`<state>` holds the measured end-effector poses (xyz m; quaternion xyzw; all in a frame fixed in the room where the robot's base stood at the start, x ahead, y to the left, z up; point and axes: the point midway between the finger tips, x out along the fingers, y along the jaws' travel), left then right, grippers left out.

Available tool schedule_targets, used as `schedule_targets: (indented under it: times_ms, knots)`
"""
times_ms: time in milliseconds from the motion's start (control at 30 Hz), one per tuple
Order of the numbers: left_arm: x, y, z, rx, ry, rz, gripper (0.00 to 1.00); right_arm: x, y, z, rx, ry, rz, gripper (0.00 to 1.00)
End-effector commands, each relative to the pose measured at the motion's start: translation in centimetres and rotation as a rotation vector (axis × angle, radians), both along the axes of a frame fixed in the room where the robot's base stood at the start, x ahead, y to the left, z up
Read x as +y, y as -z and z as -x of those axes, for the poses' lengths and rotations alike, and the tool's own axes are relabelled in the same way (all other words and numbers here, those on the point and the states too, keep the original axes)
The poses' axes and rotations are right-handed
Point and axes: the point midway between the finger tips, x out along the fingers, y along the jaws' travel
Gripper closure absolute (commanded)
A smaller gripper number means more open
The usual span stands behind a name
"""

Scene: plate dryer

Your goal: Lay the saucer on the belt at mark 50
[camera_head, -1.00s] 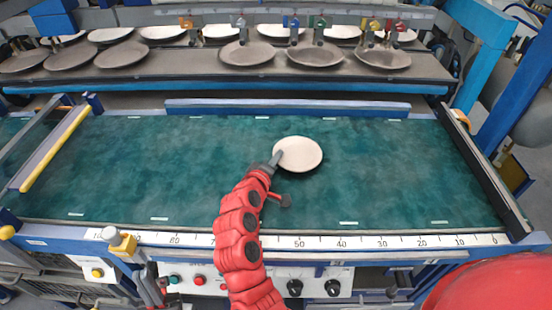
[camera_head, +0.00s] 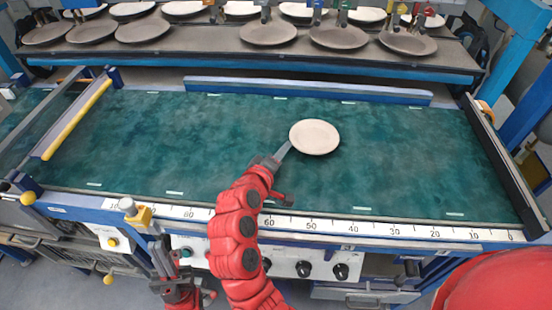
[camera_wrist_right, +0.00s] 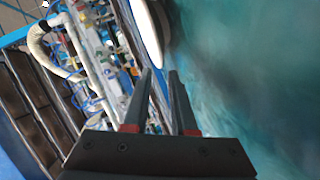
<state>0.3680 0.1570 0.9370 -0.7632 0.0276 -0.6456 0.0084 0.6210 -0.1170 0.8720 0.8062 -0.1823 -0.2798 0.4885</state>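The pale round saucer (camera_head: 314,137) lies on the green belt (camera_head: 410,155), in the head view roughly in line with the 50 on the white scale (camera_head: 385,229) along the front edge. My right gripper (camera_head: 285,149) is just left of the saucer. In the right wrist view its two dark fingers (camera_wrist_right: 160,72) stand apart with nothing between them, and the saucer's pale edge (camera_wrist_right: 147,28) shows beyond the tips. My left gripper (camera_head: 166,255) is low at the left, in front of the machine; its finger opening is not clear.
A blue bar (camera_head: 308,90) runs along the belt's back edge. Several plates stand on a grey rack (camera_head: 220,55) behind it. A yellow-edged rail (camera_head: 78,118) crosses the left end, and a dark rail (camera_head: 505,165) bounds the right. The belt around the saucer is clear.

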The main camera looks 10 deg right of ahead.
Motion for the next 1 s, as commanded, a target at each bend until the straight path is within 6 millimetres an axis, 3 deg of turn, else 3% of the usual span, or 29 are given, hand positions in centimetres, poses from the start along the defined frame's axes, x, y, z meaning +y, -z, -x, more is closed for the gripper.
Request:
schedule_targets:
  times_ms: [300,1000]
  knots:
    - [0.0,0.2,0.0,0.000,0.000,0.000,1.00,2.5,-1.3,3.4,-0.002,-0.001,0.001,0.75]
    - [0.0,0.2,0.0,0.000,0.000,0.000,1.00,2.7,-1.4,3.7,-0.001,0.001,0.000,0.75]
